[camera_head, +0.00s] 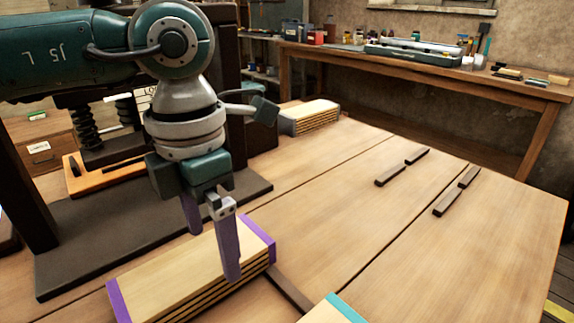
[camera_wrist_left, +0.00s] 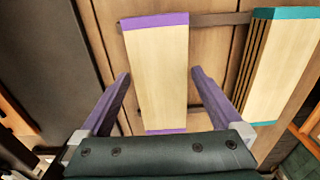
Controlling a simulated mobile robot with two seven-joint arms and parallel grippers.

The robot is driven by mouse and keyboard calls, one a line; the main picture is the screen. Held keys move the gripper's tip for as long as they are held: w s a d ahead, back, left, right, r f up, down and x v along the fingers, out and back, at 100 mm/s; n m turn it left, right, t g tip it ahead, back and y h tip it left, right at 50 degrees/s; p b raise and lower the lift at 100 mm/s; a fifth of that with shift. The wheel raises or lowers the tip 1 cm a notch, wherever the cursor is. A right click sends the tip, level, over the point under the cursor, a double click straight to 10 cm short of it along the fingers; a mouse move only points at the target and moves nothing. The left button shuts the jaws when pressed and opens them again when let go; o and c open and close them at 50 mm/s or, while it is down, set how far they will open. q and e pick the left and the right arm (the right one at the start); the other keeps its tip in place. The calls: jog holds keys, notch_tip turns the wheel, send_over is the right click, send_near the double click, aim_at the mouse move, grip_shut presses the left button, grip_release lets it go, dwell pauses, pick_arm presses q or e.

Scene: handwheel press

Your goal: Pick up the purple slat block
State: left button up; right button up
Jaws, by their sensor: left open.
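The purple slat block (camera_head: 190,275) is a pale wooden block of stacked slats with purple ends, lying on the table near the bottom of the head view. In the left wrist view the block (camera_wrist_left: 158,75) lies between the two fingers, with a gap on each side. My left gripper (camera_head: 212,258) is open, pointing down over the block, and one finger shows in front of its near long side. In the left wrist view the open gripper (camera_wrist_left: 160,85) spans wider than the block. My right gripper is not in view.
A teal-ended slat block (camera_head: 335,310) lies to the right, also in the wrist view (camera_wrist_left: 283,75). A dark strip (camera_head: 290,289) lies beside the purple block. A dark press base (camera_head: 90,240) is on the left. A grey-ended block (camera_head: 309,117) sits farther back. The table's right side is mostly clear.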

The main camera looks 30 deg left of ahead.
pick_arm(q)
jog(key=shift+f, duration=0.8)
jog(key=shift+r, duration=0.1)
jog(key=c, duration=1.4)
